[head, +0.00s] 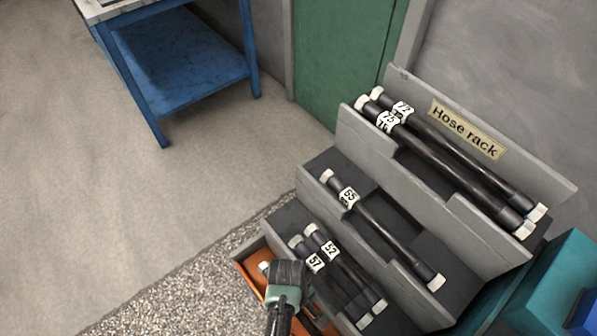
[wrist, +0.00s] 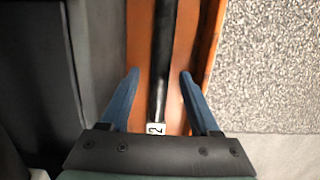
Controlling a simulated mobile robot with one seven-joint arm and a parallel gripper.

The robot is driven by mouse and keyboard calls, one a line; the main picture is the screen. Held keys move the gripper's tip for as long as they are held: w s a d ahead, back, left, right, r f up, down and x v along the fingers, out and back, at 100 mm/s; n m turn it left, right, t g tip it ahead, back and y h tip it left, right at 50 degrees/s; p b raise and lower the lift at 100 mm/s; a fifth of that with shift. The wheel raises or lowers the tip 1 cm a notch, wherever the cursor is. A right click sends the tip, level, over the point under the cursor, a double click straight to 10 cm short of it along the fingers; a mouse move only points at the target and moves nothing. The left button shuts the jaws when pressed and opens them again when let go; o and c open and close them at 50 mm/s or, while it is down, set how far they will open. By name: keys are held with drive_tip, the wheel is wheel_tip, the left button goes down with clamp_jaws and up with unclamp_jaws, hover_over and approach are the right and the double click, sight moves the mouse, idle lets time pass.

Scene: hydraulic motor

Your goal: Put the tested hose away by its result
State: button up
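My gripper (wrist: 160,76) is open in the wrist view, with its two blue fingers spread on either side of a black hose (wrist: 164,40). Gaps show between the hose and both fingers. The hose lies lengthwise in an orange tray (wrist: 208,40), and a white tag on it shows a "2"; any other digit is hidden. In the head view my gripper (head: 287,285) is over the orange tray (head: 250,262) at the rack's lowest front edge. A pale hose end (head: 263,267) shows beside it; the fingertips are hidden there.
The stepped grey hose rack (head: 400,76) has a "Hose rack" sign (head: 466,130). Its top step holds two hoses tagged 72 or similar (head: 460,160) and 75 (head: 440,168). The middle step holds hose 55 (head: 385,232). The lower step holds hoses 52 (head: 345,265) and 57 (head: 335,285). A blue table (head: 185,65) stands behind.

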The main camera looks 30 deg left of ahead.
wheel_tip(320, 180, up, 13)
drive_tip(key=a+p, duration=0.2)
drive_tip(key=p, duration=0.2)
drive_tip(key=shift+w, duration=0.3)
drive_tip(key=shift+d+f, duration=0.1)
